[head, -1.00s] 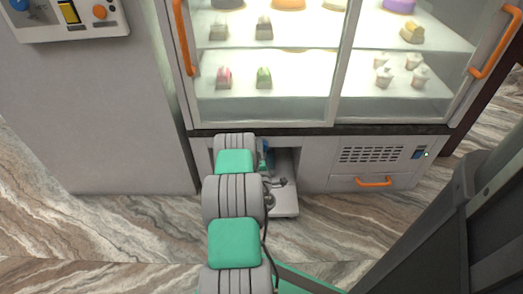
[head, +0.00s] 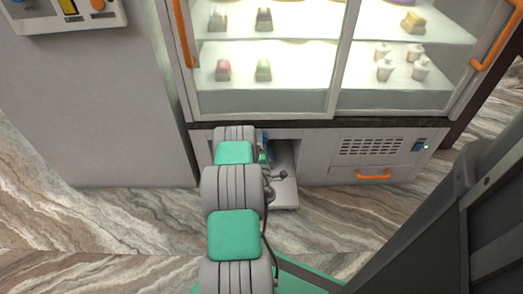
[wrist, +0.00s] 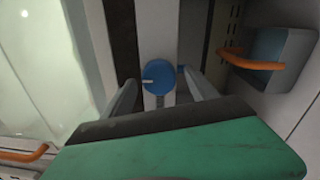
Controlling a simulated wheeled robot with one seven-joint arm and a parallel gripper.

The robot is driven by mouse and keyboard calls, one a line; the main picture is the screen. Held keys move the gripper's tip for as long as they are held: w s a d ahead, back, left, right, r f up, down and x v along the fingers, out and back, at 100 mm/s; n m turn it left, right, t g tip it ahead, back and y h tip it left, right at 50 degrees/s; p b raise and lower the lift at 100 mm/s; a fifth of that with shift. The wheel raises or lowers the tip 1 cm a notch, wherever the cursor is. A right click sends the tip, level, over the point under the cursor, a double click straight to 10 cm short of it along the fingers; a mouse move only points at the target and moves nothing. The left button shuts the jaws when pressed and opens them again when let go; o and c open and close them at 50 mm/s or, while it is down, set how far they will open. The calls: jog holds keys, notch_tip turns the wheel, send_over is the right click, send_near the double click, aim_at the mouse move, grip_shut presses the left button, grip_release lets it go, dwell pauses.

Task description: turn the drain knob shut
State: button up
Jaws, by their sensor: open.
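The drain knob (wrist: 159,78) is a round blue disc with a small pale pointer at its left side, in the middle of the wrist view. It is mounted on a pale grey upright strip. My gripper (wrist: 160,92) is open, with one finger on each side of the knob in the picture. I cannot tell whether either finger touches it. In the head view my arm reaches into the open bay (head: 290,152) under the display case and hides my gripper there. A bit of blue shows beside the arm, and I cannot tell if it is the knob.
The glass display case (head: 335,60) with sweets stands above the bay. A vent panel and orange drawer handle (head: 373,175) are right of it. In the wrist view, a grey-blue box (wrist: 285,55) and orange handle (wrist: 250,61) are at the right. Marbled floor lies in front.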

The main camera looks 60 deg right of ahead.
jog(key=v, duration=0.7)
jog(key=shift+a, duration=0.2)
jog(key=shift+s, duration=0.1)
